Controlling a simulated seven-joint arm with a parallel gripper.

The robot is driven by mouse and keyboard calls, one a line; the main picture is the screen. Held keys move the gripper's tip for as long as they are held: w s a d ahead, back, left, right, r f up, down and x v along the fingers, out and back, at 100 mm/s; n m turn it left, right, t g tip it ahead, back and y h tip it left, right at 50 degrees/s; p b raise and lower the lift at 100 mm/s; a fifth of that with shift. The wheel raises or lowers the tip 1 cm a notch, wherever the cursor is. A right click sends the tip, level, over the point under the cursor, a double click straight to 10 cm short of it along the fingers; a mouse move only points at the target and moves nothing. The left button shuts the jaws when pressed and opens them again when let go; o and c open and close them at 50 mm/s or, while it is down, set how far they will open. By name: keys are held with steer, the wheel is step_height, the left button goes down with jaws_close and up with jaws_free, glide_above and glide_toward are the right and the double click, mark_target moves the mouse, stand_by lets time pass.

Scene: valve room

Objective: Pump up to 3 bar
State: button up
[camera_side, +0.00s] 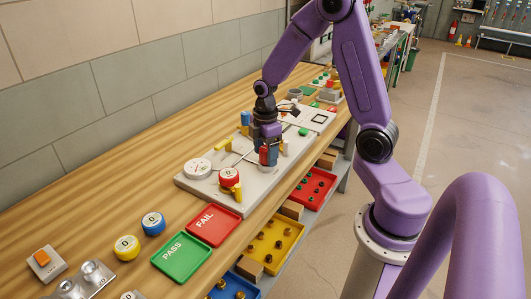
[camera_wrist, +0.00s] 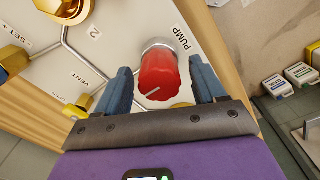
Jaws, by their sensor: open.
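The red pump knob (camera_wrist: 158,82) stands on the pale panel (camera_wrist: 115,45) next to the printed word PUMP in the wrist view. It has a white mark on its face. My gripper (camera_wrist: 159,67) is open, with one blue finger on each side of the knob; whether either finger touches it I cannot tell. In the side view my gripper (camera_side: 267,148) is low over the panel (camera_side: 205,190), and the red knob (camera_side: 264,158) shows partly between the fingers. A round white gauge (camera_side: 197,168) lies at the panel's left end; its reading is too small to tell.
A yellow part (camera_wrist: 77,108) is near the VENT label. Green PASS (camera_side: 181,256) and red FAIL (camera_side: 213,226) trays lie in front.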

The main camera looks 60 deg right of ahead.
steer(key=shift+f, duration=0.3)
steer(key=c, duration=1.1)
steer(key=shift+o, duration=0.2)
